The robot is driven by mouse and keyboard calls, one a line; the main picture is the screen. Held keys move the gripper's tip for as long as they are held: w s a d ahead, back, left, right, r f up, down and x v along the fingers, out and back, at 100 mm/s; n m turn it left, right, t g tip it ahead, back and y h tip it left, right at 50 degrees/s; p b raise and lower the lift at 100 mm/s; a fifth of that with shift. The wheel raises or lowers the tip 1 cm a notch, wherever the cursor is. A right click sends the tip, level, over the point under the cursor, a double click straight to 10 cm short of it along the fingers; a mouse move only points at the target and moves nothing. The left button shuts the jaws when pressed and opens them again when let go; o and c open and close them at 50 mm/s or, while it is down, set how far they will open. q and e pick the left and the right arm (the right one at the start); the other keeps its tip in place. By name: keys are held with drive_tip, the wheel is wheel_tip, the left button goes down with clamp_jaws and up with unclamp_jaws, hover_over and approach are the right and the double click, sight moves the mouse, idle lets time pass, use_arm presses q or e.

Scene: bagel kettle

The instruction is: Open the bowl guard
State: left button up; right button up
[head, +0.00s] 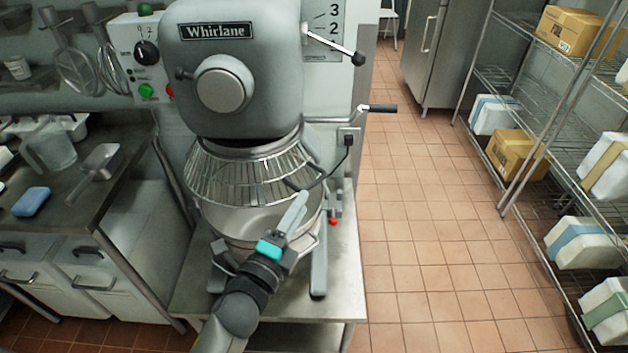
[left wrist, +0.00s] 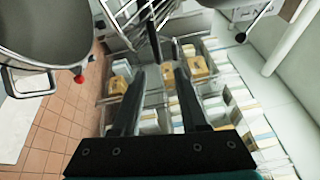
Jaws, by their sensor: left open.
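The bowl guard (head: 240,178) is a cage of metal wires around the top of the steel mixer bowl (head: 245,222), below the grey mixer head (head: 235,75). Its wires span the front of the bowl. My left gripper (head: 298,205) is in front of the bowl's right side, near the guard's lower right edge. In the left wrist view its two dark fingers (left wrist: 160,68) are apart with nothing held. A dark bar (left wrist: 153,40) lies beyond and between the fingertips, near the guard's wires (left wrist: 135,18); its distance is unclear. The bowl (left wrist: 55,30) shows at upper left.
The mixer stands on a steel table (head: 335,290). Levers (head: 380,108) stick out on its right. A counter (head: 120,180) with a blue sponge (head: 31,202) is at left. Wire shelves (head: 535,120) with boxes stand at right, with clear tiled floor (head: 430,220) between.

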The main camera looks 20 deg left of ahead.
sight(314, 182)
use_arm(q)
drive_tip(key=w, duration=0.5)
drive_tip(key=w+d, duration=0.1)
drive_tip(key=w, duration=0.1)
drive_tip(key=shift+w+r, duration=0.15)
drive_tip(key=shift+w, duration=0.1)
clamp_jaws()
idle(1.2)
